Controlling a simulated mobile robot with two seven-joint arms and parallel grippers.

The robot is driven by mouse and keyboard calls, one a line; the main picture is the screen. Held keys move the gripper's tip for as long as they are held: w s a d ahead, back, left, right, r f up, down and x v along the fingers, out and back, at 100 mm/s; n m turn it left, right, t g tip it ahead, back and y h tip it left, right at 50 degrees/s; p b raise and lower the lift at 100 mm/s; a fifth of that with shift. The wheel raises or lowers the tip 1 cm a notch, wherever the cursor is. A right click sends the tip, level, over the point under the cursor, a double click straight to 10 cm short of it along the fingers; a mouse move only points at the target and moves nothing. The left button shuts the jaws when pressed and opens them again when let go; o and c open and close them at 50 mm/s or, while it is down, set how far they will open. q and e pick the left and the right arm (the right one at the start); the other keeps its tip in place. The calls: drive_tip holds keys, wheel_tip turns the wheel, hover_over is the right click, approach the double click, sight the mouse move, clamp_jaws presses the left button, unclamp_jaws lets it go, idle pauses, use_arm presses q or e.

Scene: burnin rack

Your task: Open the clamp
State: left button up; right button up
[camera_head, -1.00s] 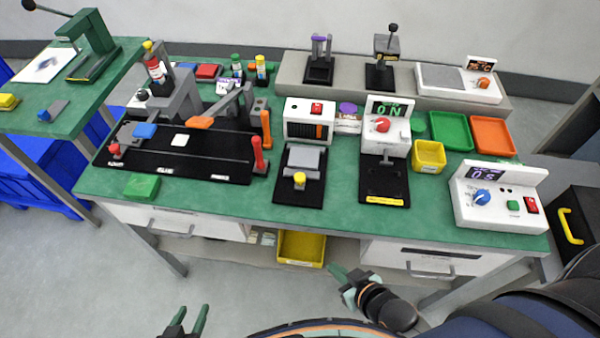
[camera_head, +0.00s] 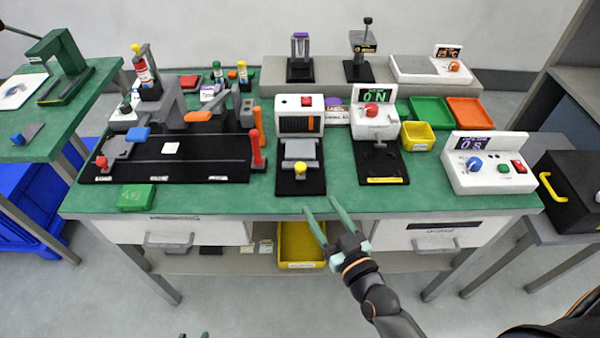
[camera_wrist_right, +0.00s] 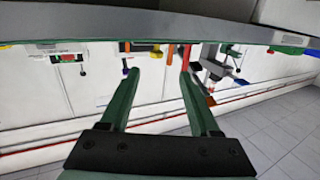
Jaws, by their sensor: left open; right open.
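Clamp-like fixtures stand on the green bench; I cannot tell which one the task means. One is a grey block with a yellow knob (camera_head: 300,167) on a small black plate (camera_head: 290,187) at the bench's middle. Another is a lever with an orange grip (camera_head: 198,116) over the long black base (camera_head: 215,172) at the left. My right gripper (camera_head: 322,206) is open and empty at the bench's front edge, in front of the yellow-knob fixture. Its spread fingers also show in the right wrist view (camera_wrist_right: 158,78). My left gripper (camera_head: 194,335) barely shows at the bottom edge.
A white box with a red button (camera_head: 300,115) stands behind the yellow-knob fixture. A white "ON" unit (camera_head: 374,119) and a yellow bin (camera_head: 417,136) are to its right. A green block (camera_head: 136,197) lies front left.

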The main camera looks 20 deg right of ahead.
sight(303, 170)
drive_tip(key=shift+w+d+r+t, duration=0.1)
drive_tip(key=shift+w+r+t, duration=0.1)
drive_tip(key=shift+w, duration=0.4)
drive_tip(key=shift+w+d+r+t, duration=0.1)
drive_tip(key=shift+w+r, duration=0.05)
drive_tip(key=shift+w, duration=0.45)
drive_tip(key=w, duration=0.3)
drive_tip(key=w+a, duration=0.1)
drive_tip(key=w, duration=0.7)
drive_tip(key=shift+a+f, duration=0.15)
drive_tip(key=shift+a, duration=0.05)
clamp_jaws()
drive_tip(key=shift+s, duration=0.15)
